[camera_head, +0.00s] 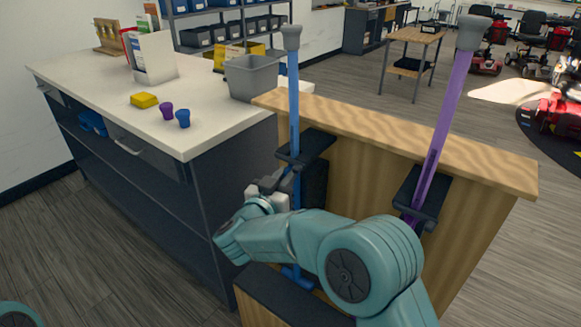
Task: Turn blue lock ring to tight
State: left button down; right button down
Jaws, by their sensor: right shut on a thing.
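The blue pole (293,95) has a grey top and stands upright in a dark bracket (312,146) on the wooden stand. My right gripper (280,187) is at the pole just below this bracket, shut on the blue lock ring. The ring is mostly hidden by the fingers, and I cannot make out its tight mark or how far it is turned. My right arm crosses in front of the lower pole. The blue foot of the pole (297,277) shows below the arm. My left gripper is out of view.
A purple pole (447,110) leans in a second bracket (421,197) to the right. The white counter (95,85) at left holds a grey bin (251,77), a yellow block (144,100), a purple cup (166,110) and a blue cup (183,118). Scooters stand far right.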

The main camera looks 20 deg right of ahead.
jog(key=shift+w+a+m+g+h+p, duration=0.2)
jog(key=shift+m+g+h+p, duration=0.3)
jog(key=shift+m+g+h, duration=0.1)
jog(key=shift+w+a+m+g+h+p, duration=0.15)
jog(key=shift+w+m+g+h+p, duration=0.05)
jog(key=shift+m+g+h+p, duration=0.35)
jog(key=c, duration=1.1)
grip_release()
